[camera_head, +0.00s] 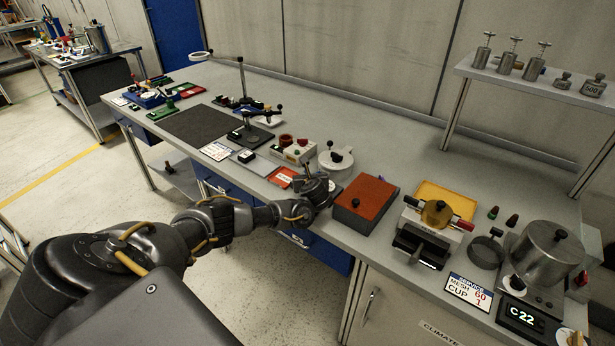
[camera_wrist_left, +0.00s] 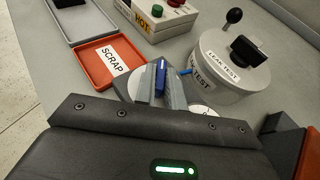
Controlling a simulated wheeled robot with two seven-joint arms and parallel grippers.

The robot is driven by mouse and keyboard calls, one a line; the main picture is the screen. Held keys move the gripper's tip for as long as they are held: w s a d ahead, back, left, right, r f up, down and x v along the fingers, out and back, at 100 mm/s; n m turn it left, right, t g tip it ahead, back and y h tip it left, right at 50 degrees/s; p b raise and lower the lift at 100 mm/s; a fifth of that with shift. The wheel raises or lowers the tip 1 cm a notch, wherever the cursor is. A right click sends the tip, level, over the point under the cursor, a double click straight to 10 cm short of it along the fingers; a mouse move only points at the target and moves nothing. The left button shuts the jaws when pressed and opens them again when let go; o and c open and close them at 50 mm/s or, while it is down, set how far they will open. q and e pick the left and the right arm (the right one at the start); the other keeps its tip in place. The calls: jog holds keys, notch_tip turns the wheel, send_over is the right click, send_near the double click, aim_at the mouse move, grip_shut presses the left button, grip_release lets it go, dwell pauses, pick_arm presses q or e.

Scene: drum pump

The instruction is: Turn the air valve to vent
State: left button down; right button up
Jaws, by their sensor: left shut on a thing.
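My left gripper (camera_head: 314,183) reaches over the front edge of the bench. In the left wrist view its two grey fingers (camera_wrist_left: 160,90) are shut on a small blue lever (camera_wrist_left: 160,68), which I take to be the air valve's handle. The valve's exact setting cannot be read. Just behind is a white round pot (camera_wrist_left: 238,76) marked "LEAK TEST", with a black knob on its lid; it also shows in the head view (camera_head: 335,166). My right gripper is not in view.
An orange "SCRAP" tray (camera_wrist_left: 103,69) lies left of the fingers. A white box with red and green buttons (camera_wrist_left: 150,20) stands behind. A red-topped box (camera_head: 365,203) stands close on the right. A magnifier stand (camera_head: 242,80) rises farther left.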

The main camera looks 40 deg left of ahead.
pick_arm(q)
jog(key=c, duration=1.5)
grip_release()
jog(key=shift+r, duration=0.1)
jog(key=p+v, duration=0.2)
jog(key=v, duration=0.6)
jog(key=shift+s+d+r, duration=0.1)
jog(key=shift+d+r, duration=0.05)
jog(key=shift+r, duration=0.05)
jog(key=shift+s+d+r+p, duration=0.15)
jog(key=shift+s+d+p, duration=0.05)
jog(key=shift+d+p, duration=0.15)
jog(key=shift+s+d+r+p, duration=0.1)
jog(key=shift+s+d+p, duration=0.35)
jog(key=shift+s, duration=0.15)
